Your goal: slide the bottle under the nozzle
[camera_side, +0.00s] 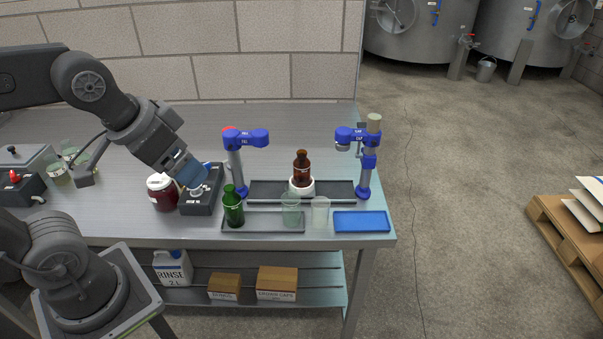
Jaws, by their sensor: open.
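A brown bottle (302,168) stands upright in a white round holder (302,188) on a dark track (335,190). It is between two blue-armed posts, apart from both. The left post's blue head (246,139) and the right post's blue head (358,135) are both above bottle height; their lettering is too small to read surely, so I cannot tell which bears the nozzle.
A dark red jar (162,194) stands close left of the control box. A green bottle (233,208) and a pale green glass (291,212) stand on a front tray (262,221), beside a clear cup (320,213). A blue tray (362,222) lies at the front right.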

